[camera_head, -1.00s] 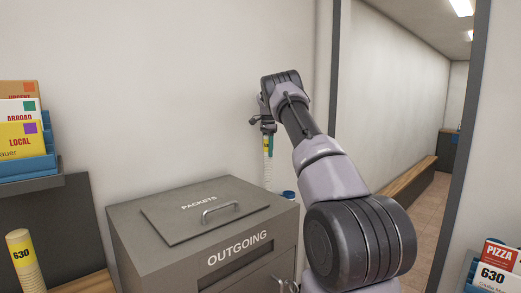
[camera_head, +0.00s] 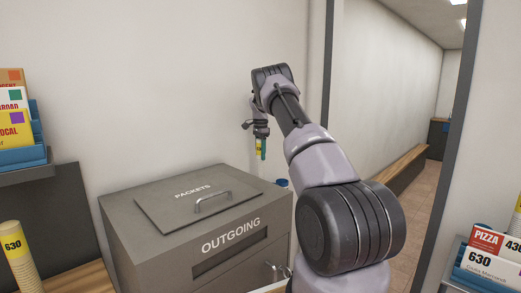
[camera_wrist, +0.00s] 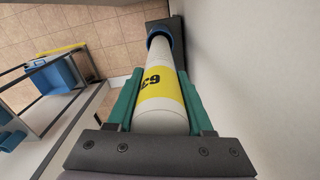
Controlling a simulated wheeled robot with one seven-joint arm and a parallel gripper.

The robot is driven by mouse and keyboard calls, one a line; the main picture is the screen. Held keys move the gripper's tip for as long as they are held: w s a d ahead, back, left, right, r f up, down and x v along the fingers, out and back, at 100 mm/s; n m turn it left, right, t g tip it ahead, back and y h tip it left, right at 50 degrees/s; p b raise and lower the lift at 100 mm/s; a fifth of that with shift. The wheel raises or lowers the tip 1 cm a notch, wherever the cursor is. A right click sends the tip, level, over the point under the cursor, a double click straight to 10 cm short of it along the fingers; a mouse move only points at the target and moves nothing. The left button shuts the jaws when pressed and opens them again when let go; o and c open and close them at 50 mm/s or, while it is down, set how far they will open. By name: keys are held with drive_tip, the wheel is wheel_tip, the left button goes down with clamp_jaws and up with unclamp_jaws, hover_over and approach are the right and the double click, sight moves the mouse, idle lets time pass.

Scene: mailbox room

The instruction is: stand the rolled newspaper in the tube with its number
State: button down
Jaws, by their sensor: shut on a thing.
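My gripper (camera_head: 260,132) is up by the wall behind the grey box and shut on a rolled newspaper (camera_head: 258,148). The roll is white with a yellow band and hangs below the fingers. In the wrist view, my gripper's (camera_wrist: 158,85) green pads press on both sides of the newspaper (camera_wrist: 161,115); "63" shows on its band and the rest of the number is out of sight. Beyond the roll's far end is a blue-rimmed tube (camera_wrist: 158,29) on a dark mount. The roll lines up with it, but I cannot tell if it is inside. A blue rim also shows behind the box (camera_head: 281,183).
The grey OUTGOING box (camera_head: 215,255) with its PACKETS lid stands below my arm. Blue mail holders are at the left (camera_head: 22,156) and right (camera_head: 485,268). A doorway opens at the right.

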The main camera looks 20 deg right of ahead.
sight(260, 146)
drive_tip(key=shift+f, duration=3.9)
drive_tip(key=shift+c, duration=1.1)
unclamp_jaws()
wheel_tip(260, 146, up, 11)
drive_tip(key=shift+f, duration=0.15)
